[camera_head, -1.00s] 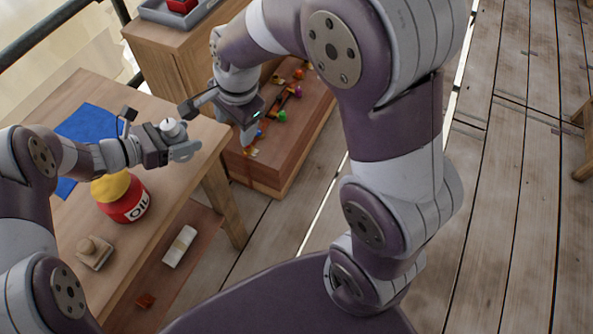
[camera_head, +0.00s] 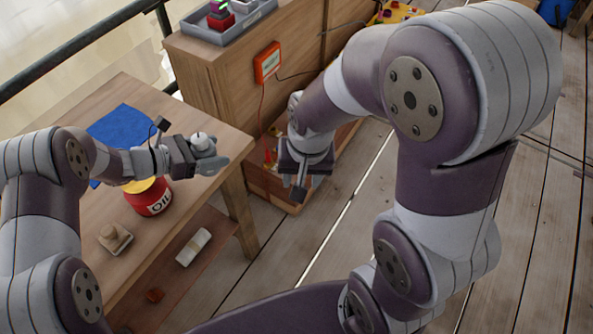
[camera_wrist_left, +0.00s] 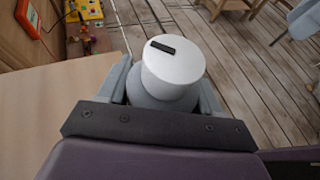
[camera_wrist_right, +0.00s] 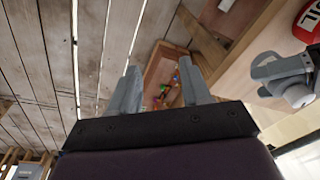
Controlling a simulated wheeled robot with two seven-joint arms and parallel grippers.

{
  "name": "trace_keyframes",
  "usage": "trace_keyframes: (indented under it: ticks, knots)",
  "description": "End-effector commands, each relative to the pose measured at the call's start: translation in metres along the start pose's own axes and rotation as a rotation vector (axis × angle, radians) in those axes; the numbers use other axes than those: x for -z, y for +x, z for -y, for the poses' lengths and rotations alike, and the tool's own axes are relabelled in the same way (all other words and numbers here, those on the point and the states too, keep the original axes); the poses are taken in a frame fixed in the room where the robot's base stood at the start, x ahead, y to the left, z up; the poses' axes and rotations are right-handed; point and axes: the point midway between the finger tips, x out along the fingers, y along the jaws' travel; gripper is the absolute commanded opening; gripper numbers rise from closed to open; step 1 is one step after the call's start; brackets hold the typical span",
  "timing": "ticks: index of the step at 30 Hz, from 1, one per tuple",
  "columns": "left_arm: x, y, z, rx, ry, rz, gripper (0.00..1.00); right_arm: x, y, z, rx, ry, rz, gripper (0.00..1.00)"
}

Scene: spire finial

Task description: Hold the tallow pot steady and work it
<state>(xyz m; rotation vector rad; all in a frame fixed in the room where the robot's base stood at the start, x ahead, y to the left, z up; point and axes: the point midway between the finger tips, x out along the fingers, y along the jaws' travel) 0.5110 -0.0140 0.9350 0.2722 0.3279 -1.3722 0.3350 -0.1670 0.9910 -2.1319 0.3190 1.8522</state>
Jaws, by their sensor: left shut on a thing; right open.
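The tallow pot appears to be the small white round pot (camera_head: 201,142), with a dark slot on its top (camera_wrist_left: 175,60) in the left wrist view. My left gripper (camera_head: 210,160) is shut on it from both sides and holds it near the table's right edge. The pot's lower part is hidden by the fingers. My right gripper (camera_head: 300,190) is open and empty, to the right of the pot and apart from it, pointing down over a low wooden tray (camera_wrist_right: 157,72). In the right wrist view nothing is between its fingers.
A red OIL container (camera_head: 150,203) with a yellow top, a blue cloth (camera_head: 122,127) and a small wooden block (camera_head: 115,238) are on the table (camera_head: 85,225). A wooden cabinet (camera_head: 215,85) with an orange box (camera_head: 267,62) stands behind.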

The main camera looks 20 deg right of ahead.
Motion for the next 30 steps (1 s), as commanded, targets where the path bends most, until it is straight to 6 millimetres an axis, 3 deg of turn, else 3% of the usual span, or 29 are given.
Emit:
trace_keyframes:
  ticks: [4,6,8,10,11,12,14,15,18,21,25,26,27,30]
  knots:
    - [0.000,0.000,0.000,0.000,0.001,0.000,0.30,0.001,0.000,-0.001,0.000,0.005,0.000,0.48]
    - [0.000,0.000,0.000,0.000,0.001,0.000,0.30,0.002,0.004,-0.011,-0.012,0.039,0.013,0.48]
    - [0.000,0.000,0.000,0.000,0.001,0.000,0.30,-0.001,0.023,-0.032,-0.050,0.094,0.072,0.48]
    - [0.000,0.000,0.000,0.000,0.001,0.000,0.30,0.026,0.053,-0.061,-0.100,0.025,0.043,0.48]
    - [0.000,0.000,0.000,0.000,0.001,0.000,0.30,0.051,0.069,-0.072,-0.109,-0.118,-0.018,0.48]
    - [0.000,0.000,0.000,0.000,0.001,0.000,0.30,0.083,0.086,-0.080,-0.114,-0.366,-0.113,0.48]
    - [-0.001,0.000,0.000,0.000,0.001,0.000,0.30,0.123,0.105,-0.081,-0.121,-0.749,-0.252,0.48]
    - [-0.001,0.000,0.000,0.000,0.001,0.000,0.30,0.143,0.114,-0.075,-0.131,-1.001,-0.346,0.48]
    - [0.000,0.000,0.000,0.000,0.001,0.000,0.30,0.174,0.126,-0.049,-0.182,-1.608,-0.600,0.48]
    - [0.000,0.000,0.000,0.000,0.000,0.000,0.30,0.180,0.124,-0.013,-0.295,-2.156,-0.914,0.48]
    - [-0.001,0.000,0.000,0.000,0.001,0.000,0.30,0.158,0.103,0.034,-0.597,-2.704,-1.442,0.48]
    - [-0.001,0.000,0.000,0.000,0.001,0.000,0.30,0.150,0.095,0.043,0.642,2.554,1.450,0.48]
    - [-0.001,0.000,0.000,0.000,0.001,0.000,0.30,0.140,0.083,0.054,0.695,2.323,1.434,0.48]
    - [-0.001,0.000,0.000,0.000,0.001,0.000,0.30,0.118,0.053,0.069,0.837,1.843,1.386,0.48]
